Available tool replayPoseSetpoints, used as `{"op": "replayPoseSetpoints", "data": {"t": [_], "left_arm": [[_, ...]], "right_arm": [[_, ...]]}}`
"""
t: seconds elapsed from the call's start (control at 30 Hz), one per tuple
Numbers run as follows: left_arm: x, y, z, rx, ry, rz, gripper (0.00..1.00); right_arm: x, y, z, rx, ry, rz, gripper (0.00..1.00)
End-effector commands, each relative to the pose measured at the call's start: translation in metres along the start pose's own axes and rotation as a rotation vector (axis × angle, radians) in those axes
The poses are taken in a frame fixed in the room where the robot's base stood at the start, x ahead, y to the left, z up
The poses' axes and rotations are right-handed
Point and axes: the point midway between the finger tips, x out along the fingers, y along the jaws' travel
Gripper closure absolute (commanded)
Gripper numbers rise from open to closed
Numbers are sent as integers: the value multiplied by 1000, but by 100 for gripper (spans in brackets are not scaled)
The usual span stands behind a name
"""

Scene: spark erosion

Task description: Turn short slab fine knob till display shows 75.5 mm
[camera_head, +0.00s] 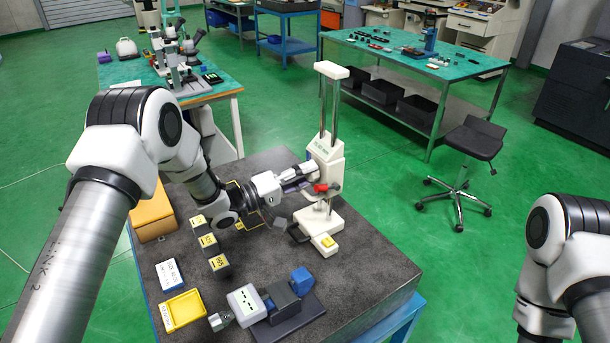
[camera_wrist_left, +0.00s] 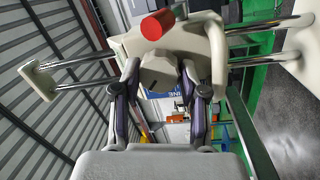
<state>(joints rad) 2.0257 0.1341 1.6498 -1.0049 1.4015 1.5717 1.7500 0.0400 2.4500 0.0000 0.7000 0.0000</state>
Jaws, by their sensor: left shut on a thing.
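A white measuring stand (camera_head: 325,152) with two upright metal posts stands on the dark granite table. Its carriage carries a red knob (camera_head: 321,187), which also shows in the left wrist view (camera_wrist_left: 158,24). My left gripper (camera_head: 304,178) reaches the carriage from the left. In the left wrist view its two dark fingers (camera_wrist_left: 158,90) are shut on a pale faceted knob (camera_wrist_left: 158,70) below the red one. I take this to be the fine knob. No display reading is legible. My right gripper is out of view; only part of the right arm shows.
Several dark blocks with yellow labels (camera_head: 209,241) stand left on the granite table (camera_head: 375,265). A yellow tray (camera_head: 183,310), a blue-and-white box (camera_head: 169,274), a vise-like fixture (camera_head: 284,300) and an orange case (camera_head: 152,215) also lie there. A stool (camera_head: 474,140) stands right.

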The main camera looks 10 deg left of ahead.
Motion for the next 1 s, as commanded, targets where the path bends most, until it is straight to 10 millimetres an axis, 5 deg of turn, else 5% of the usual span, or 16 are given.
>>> {"op": "replayPoseSetpoints", "data": {"t": [0.43,0.47,0.5,0.53,1.0], "left_arm": [[1,3,-2,-9,4,6,92],[1,3,-2,-9,4,6,50],[1,2,-2,-9,4,5,36],[1,2,-2,-9,4,5,34],[0,1,-1,57,-4,-1,34]], "right_arm": [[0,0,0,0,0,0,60],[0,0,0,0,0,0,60],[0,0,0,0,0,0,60],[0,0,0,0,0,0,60],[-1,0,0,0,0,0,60]]}}
